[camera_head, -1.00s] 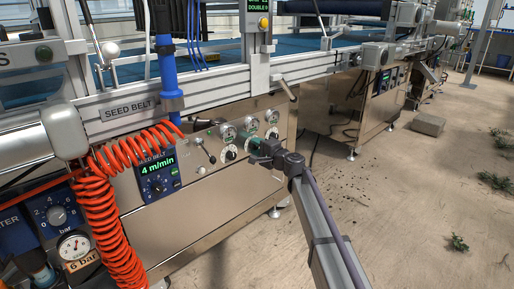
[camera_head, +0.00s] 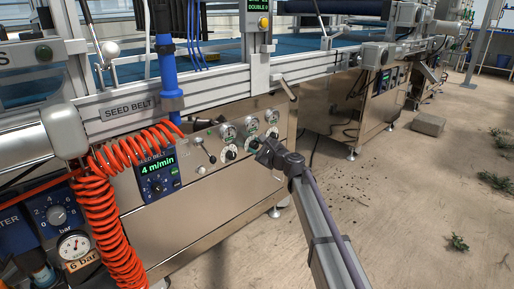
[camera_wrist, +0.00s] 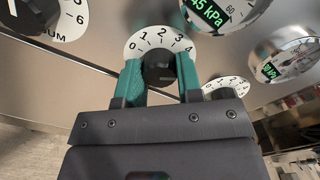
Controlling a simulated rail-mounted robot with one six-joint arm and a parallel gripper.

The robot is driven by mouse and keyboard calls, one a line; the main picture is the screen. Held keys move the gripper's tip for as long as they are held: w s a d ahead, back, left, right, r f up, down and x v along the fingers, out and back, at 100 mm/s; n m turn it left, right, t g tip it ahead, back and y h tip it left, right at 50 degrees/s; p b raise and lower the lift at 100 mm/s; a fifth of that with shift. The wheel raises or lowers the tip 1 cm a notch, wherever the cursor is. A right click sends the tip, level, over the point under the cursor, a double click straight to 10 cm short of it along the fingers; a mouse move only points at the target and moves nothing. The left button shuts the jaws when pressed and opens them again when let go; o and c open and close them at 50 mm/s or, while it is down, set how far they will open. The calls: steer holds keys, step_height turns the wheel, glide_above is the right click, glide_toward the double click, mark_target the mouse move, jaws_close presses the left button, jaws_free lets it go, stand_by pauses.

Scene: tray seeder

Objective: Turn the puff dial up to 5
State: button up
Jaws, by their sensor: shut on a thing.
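The dial (camera_wrist: 150,42) in my jaws has a white scale with 0 to 4 readable in the wrist view; its name label is not visible. Its black knob (camera_wrist: 158,75) sits between my green fingertips, and its pointer cannot be made out. The right finger covers the scale beyond 4. My gripper (camera_wrist: 160,80) is shut on the knob, one finger on each side. In the head view my gripper (camera_head: 264,149) is at the steel panel, in front of the dial (camera_head: 250,141).
Another dial (camera_wrist: 60,14), its label ending in "UM", is at upper left in the wrist view. A gauge (camera_wrist: 215,14) reading 45 kPa sits above right. A smaller white scale (camera_wrist: 225,88) lies right of my fingers. Orange coiled hose (camera_head: 110,180) hangs at left; open floor lies right.

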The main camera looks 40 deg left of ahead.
stand_by(0.3)
steer(key=o, duration=0.9)
steer(key=shift+d, duration=0.1)
steer(key=d, duration=0.3)
steer(key=s+d, duration=0.1)
steer(key=d, duration=0.6)
steer(key=shift+s+d, duration=0.2)
steer(key=shift+d, duration=0.1)
